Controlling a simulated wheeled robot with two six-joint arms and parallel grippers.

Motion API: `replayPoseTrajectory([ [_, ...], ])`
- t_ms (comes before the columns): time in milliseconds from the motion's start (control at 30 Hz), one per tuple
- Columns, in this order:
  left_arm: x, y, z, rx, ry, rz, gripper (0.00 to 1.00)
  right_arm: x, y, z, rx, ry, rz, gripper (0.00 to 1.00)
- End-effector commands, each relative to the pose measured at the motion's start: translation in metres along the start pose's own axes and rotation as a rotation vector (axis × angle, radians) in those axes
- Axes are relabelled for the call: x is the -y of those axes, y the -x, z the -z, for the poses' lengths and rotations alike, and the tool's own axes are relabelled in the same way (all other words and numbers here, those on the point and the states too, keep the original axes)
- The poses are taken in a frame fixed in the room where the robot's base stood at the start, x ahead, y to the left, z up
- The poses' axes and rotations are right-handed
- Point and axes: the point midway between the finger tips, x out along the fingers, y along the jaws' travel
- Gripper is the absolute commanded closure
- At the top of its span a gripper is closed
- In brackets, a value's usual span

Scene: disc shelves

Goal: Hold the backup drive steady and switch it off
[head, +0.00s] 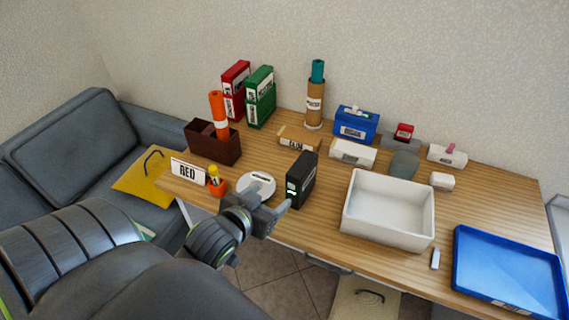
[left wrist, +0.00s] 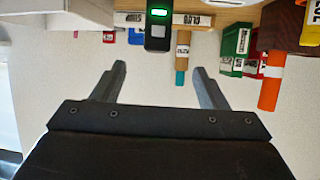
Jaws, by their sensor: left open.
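The backup drive (head: 301,180) is a black upright box near the front edge of the wooden table, with a lit green patch on its front. It also shows at the top of the left wrist view (left wrist: 158,38), where the green light is bright. My left gripper (head: 270,202) is open and empty, in front of the drive and a little to its left, apart from it. In the left wrist view its two fingers (left wrist: 159,70) are spread, with the drive beyond the gap. My right gripper is not in view.
A white round dish (head: 257,184) sits left of the drive, near an orange cup (head: 217,187) and a RED sign (head: 188,171). A white bin (head: 388,209) stands to the right, a blue tray (head: 508,272) beyond it. Bare table lies between drive and bin.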

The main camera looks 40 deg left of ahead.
Motion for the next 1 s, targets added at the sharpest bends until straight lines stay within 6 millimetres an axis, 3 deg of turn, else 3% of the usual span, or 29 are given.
replayPoseTrajectory([
  [133,-0.002,0.001,0.012,-0.03,0.004,-0.007,0.33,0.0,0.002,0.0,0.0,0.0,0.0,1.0],
  [267,-0.002,-0.013,0.013,-0.03,0.004,-0.007,0.33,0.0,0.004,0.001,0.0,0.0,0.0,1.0],
  [1000,-0.003,-0.139,0.016,-0.028,0.004,-0.007,0.33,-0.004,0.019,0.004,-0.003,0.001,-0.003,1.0],
])
